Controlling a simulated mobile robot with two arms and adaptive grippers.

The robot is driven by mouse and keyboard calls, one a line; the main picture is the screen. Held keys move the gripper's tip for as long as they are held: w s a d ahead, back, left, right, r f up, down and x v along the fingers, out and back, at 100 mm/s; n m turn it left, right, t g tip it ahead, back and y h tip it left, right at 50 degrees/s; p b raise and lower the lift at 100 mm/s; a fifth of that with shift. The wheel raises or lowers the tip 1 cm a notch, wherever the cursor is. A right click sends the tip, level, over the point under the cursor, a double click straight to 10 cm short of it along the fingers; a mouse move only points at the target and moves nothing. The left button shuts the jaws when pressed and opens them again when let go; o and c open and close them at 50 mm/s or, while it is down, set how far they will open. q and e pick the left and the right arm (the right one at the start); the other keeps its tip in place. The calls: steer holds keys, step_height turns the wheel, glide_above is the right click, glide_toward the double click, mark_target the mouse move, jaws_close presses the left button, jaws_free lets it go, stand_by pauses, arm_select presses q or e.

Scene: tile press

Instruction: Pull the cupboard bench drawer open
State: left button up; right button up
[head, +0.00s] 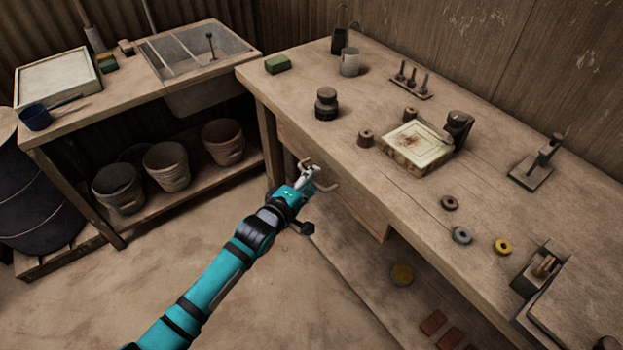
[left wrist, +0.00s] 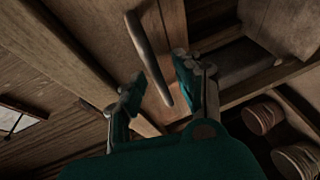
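The wooden drawer front (head: 358,207) is under the near edge of the workbench (head: 345,140). Its bar handle (head: 329,187) sticks out beside my left gripper (head: 310,173). In the left wrist view the handle (left wrist: 148,55) is a long brown bar, and its lower end lies between the two fingers of my left gripper (left wrist: 157,82). The fingers are apart, with space on both sides of the bar, so the gripper is open. I cannot tell whether either finger touches the bar. My right gripper is not in view.
Buckets (head: 166,166) stand on the shelf below the sink bench (head: 110,100) at left. A lower shelf (head: 345,270) under the workbench holds red tiles (head: 433,321). The tile press parts and a framed tile (head: 418,146) stand on the bench top. The floor (head: 190,260) in front is clear.

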arm_select(q)
steer(key=shift+w+d, duration=0.15)
steer(key=shift+w, duration=0.05)
jaws_close()
stand_by(0.5)
